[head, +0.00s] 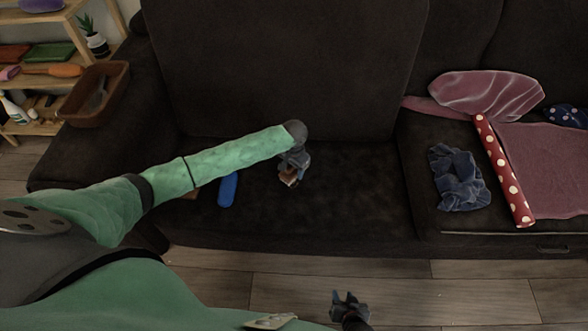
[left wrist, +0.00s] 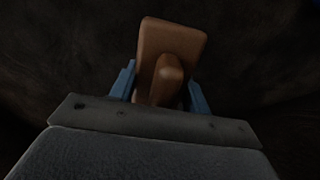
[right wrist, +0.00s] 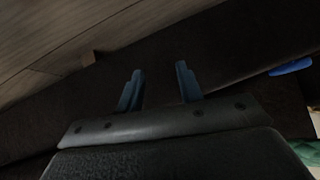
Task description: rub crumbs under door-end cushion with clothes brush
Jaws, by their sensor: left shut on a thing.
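My left gripper (head: 291,172) is low over the left seat of the dark sofa (head: 345,190). It is shut on a brown wooden-looking thing, probably the clothes brush (head: 291,181). In the left wrist view the brush (left wrist: 172,55) sits between the two blue fingers, with the dark upholstery behind it. Bristles and crumbs cannot be made out. The large dark back cushion (head: 280,60) stands upright behind the seat. My right gripper (head: 348,303) is in front of the sofa over the floor, open and empty; its fingers stand apart in the right wrist view (right wrist: 159,88).
A blue object (head: 227,189) lies on the left seat near my left forearm. A brown basket (head: 97,93) rests on the left sofa arm, with shelves (head: 40,75) beyond. A crumpled blue cloth (head: 459,178) and a red dotted roll (head: 503,170) lie on the right seat.

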